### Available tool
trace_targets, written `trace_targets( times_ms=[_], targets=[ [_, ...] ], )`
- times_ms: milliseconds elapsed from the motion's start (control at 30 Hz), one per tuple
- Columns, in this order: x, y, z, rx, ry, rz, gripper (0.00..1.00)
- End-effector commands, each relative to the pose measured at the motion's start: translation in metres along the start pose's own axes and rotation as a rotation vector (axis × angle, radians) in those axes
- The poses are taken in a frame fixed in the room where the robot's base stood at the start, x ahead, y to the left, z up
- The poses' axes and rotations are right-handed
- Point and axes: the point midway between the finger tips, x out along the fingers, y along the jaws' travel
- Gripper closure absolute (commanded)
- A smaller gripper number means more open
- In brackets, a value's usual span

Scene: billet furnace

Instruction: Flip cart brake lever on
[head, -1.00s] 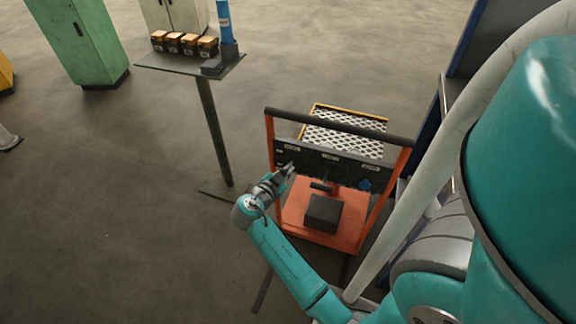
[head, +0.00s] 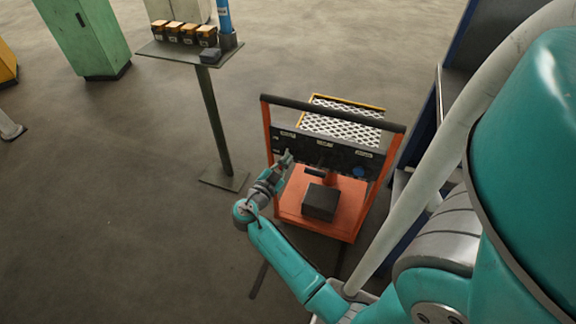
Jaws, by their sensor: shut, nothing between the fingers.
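The orange cart (head: 347,231) stands right of centre in the head view, with a black push bar (head: 330,112) across its top. A dark panel (head: 345,158) with small white labels spans its frame below the bar. My gripper (head: 287,157) is shut and empty at the left part of this panel. I cannot tell whether it touches the panel. A blue knob (head: 358,172) sits at the panel's right part. A dark handle-like piece (head: 315,172) shows near the panel's lower middle. I cannot make out for certain which part is the brake lever.
A dark block (head: 320,203) rests on the cart's deck. A white mesh-topped frame with yellow edges (head: 343,122) lies behind the cart. A post table (head: 190,52) with several orange-topped boxes stands at upper left. A blue-edged structure (head: 440,120) is close on the right.

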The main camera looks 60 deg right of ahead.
Motion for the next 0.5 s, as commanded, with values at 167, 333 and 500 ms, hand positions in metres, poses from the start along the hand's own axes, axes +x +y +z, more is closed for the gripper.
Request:
trace_targets(
  times_ms=[167,333,500],
  targets=[
    [-0.027,0.005,0.013,-0.004,-0.005,-0.004,1.00],
    [-0.053,0.010,0.024,-0.004,-0.004,-0.004,1.00],
    [-0.073,0.015,0.032,-0.004,-0.003,-0.002,1.00]
  ],
)
